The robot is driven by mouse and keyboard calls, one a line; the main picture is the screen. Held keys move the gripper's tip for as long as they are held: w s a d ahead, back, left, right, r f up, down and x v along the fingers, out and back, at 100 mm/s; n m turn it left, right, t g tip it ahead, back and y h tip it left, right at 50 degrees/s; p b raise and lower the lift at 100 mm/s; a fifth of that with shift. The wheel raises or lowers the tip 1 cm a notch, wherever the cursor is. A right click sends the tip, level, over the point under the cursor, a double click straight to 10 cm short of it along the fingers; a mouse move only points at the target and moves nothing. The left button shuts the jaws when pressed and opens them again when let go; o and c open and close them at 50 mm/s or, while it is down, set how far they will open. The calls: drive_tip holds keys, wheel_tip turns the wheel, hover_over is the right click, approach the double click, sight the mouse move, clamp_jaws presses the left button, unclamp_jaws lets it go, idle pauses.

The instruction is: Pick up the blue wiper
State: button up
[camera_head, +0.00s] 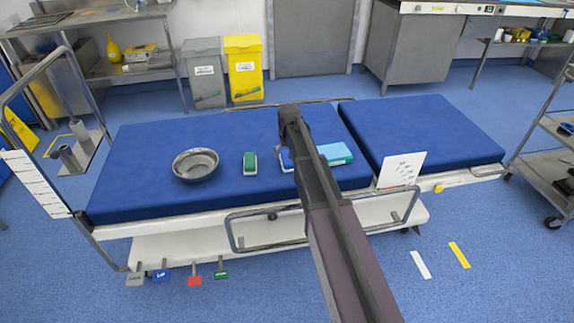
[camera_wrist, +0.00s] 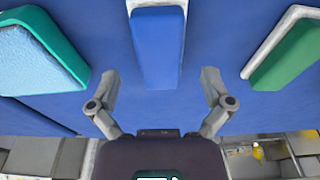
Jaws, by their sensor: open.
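The blue wiper (camera_wrist: 158,45) is a long blue block with a pale edge, in the top middle of the wrist view. It lies on the blue table top. In the head view only a pale-edged strip of it (camera_head: 286,160) shows beside my arm, which hides the rest. My gripper (camera_wrist: 160,82) is open and empty. Its two fingers stand apart, one to each side of the wiper's near end in the picture, with clear gaps. I cannot tell how far above the wiper the fingertips are. In the head view my arm hides the fingers.
A green-and-white block (camera_head: 250,163) lies left of the wiper in the head view. A teal block with a light blue face (camera_head: 335,154) lies to the right. A steel bowl (camera_head: 195,165) stands farther left. A white card (camera_head: 402,169) stands at the mattress's front edge.

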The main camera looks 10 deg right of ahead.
drive_tip(key=shift+w+f+b, duration=0.2)
drive_tip(key=shift+f+b, duration=0.65)
drive_tip(key=shift+f, duration=0.3)
drive_tip(key=c, duration=1.3)
drive_tip(key=shift+c, duration=0.2)
drive_tip(key=shift+r, duration=0.15)
wheel_tip(320, 180, up, 3)
drive_tip(key=p, duration=0.3)
drive_tip(key=shift+f, duration=0.2)
drive_tip(key=s+r+p, duration=0.2)
drive_tip(key=s, duration=1.4)
